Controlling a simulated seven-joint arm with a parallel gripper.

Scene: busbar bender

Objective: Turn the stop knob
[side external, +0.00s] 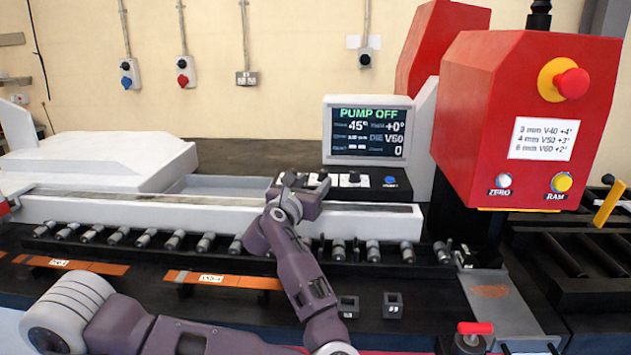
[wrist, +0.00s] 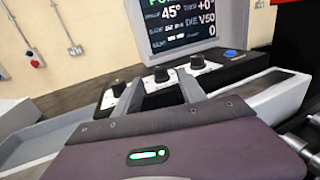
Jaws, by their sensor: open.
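A black control panel (side external: 372,190) below the screen carries a row of black knobs on white plates. The wrist view shows a left knob (wrist: 118,88), a middle knob (wrist: 156,74) and a right knob (wrist: 197,62). Their labels are not legible, so I cannot tell which is the stop knob. My gripper (side external: 307,186) is at the panel's left part and partly hides it. In the wrist view my gripper (wrist: 161,78) is open, its two grey fingers reaching toward the panel on either side of the middle knob. I cannot tell whether they touch it.
The screen (side external: 369,133) reads PUMP OFF and 45°. A blue button (wrist: 231,53) sits right of the knobs. The red press head (side external: 480,120) with an emergency stop (side external: 572,83) stands to the right. Rollers (side external: 372,251) line the front.

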